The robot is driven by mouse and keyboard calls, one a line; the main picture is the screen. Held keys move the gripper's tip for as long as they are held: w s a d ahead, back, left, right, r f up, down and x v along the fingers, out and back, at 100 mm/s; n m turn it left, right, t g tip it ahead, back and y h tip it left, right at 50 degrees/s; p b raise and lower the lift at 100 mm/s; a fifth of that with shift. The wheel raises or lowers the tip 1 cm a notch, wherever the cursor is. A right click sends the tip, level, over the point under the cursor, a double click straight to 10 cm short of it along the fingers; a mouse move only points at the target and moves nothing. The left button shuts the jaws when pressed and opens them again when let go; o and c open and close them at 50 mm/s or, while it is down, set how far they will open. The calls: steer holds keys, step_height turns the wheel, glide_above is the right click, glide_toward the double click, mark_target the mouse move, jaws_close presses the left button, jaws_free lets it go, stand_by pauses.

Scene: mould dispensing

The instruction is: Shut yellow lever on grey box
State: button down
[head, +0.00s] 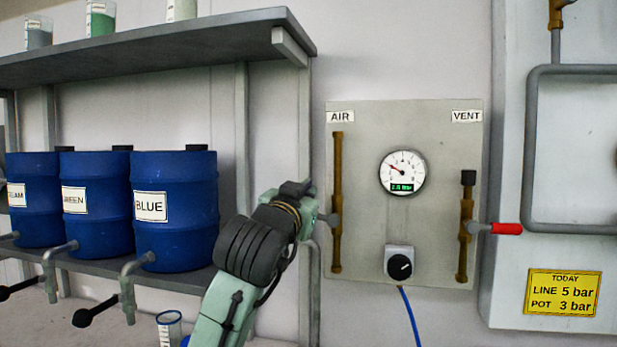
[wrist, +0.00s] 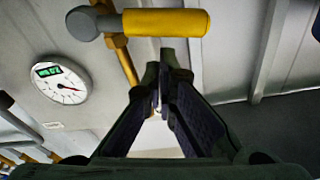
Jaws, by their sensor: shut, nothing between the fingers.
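The grey box (head: 440,130) is mounted on the wall, with an AIR label over a brass pipe (head: 337,165) on its left side. The yellow lever (wrist: 165,22) shows in the wrist view, sticking out sideways from a grey hub (wrist: 82,23) on the brass pipe. In the head view my arm and gripper hide the lever. My gripper (wrist: 164,80) is shut and empty. Its fingertips lie just below the lever in the wrist view; I cannot tell whether they touch it. In the head view my gripper (head: 303,195) is at the left of the AIR pipe.
A gauge (head: 402,172), a black knob (head: 400,266) and a VENT valve with a red lever (head: 507,228) are on the right. Blue drums (head: 176,215) with taps stand on a shelf at left. A shelf post (head: 305,120) stands close behind my gripper.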

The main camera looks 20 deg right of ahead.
steer(key=shift+a+f, duration=0.1)
steer(key=shift+f, duration=0.35)
steer(key=n, duration=0.1)
steer(key=a+f+n, duration=0.1)
steer(key=n, duration=0.1)
steer(key=shift+w+f+y, duration=0.15)
steer(key=shift+w+y, duration=0.05)
steer(key=shift+y, duration=0.1)
